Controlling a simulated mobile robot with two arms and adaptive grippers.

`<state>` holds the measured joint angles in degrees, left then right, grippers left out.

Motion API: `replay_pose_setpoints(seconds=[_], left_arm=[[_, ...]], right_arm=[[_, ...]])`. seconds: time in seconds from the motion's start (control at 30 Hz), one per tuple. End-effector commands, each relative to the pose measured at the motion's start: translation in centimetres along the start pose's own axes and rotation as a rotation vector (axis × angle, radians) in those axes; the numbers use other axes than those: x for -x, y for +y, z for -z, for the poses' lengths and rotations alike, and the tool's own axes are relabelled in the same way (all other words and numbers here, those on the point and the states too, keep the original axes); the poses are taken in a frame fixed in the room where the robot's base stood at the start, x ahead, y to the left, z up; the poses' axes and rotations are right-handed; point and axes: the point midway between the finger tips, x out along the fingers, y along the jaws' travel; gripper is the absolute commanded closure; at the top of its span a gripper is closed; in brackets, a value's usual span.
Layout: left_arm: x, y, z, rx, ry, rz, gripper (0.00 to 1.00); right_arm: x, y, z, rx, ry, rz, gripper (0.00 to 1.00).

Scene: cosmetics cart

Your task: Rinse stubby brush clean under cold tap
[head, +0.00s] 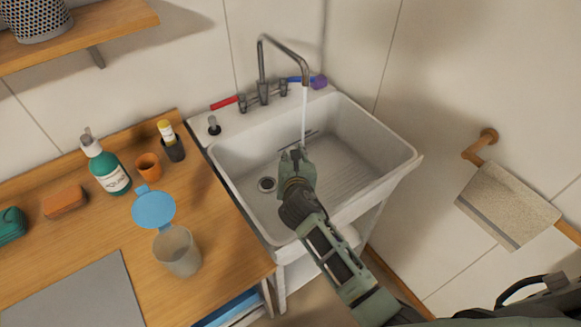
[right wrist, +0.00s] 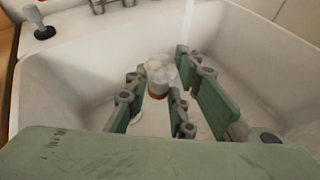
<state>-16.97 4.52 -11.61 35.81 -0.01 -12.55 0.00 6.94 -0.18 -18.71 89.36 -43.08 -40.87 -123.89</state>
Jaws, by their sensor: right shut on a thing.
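The tap (head: 284,47) stands at the back of the white sink (head: 228,193), and a stream of water (head: 303,115) runs from its spout. It has a red lever (head: 224,103) on the left and a blue lever (head: 298,79) on the right. My right gripper (head: 294,156) is inside the sink, at the lower end of the stream. In the right wrist view its green fingers are around the stubby brush (right wrist: 158,78), which shows pale bristles and an orange-brown band. The water falls close to the bristles. My fingers hide most of the brush in the head view. My left gripper is out of view.
A wooden counter (head: 205,255) left of the sink holds a green pump bottle (head: 110,172), an orange cup (head: 148,165), a clear jar (head: 178,252) with a blue lid (head: 154,208), and a grey mat (head: 85,298). A towel (head: 505,205) hangs on the right wall.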

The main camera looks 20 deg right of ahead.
Motion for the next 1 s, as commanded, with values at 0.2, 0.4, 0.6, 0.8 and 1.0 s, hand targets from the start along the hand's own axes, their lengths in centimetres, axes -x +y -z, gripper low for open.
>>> replay_pose_setpoints(seconds=[0.2,0.4,0.6,0.8,1.0], left_arm=[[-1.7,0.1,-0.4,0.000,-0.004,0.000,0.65],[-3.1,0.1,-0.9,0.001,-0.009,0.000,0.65],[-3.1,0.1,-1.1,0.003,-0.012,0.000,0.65],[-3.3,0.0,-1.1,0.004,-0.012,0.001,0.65],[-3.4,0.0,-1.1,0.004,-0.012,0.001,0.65]], right_arm=[[-2.3,-0.7,-0.3,0.000,-0.002,0.000,0.99],[-4.2,-1.2,-0.6,-0.001,-0.001,0.001,0.99],[-5.9,-1.8,-1.3,0.003,0.000,0.001,0.99],[-7.4,-2.2,-1.6,0.001,-0.001,0.001,0.99],[-8.2,-2.5,-1.8,0.002,0.000,0.002,0.99]])
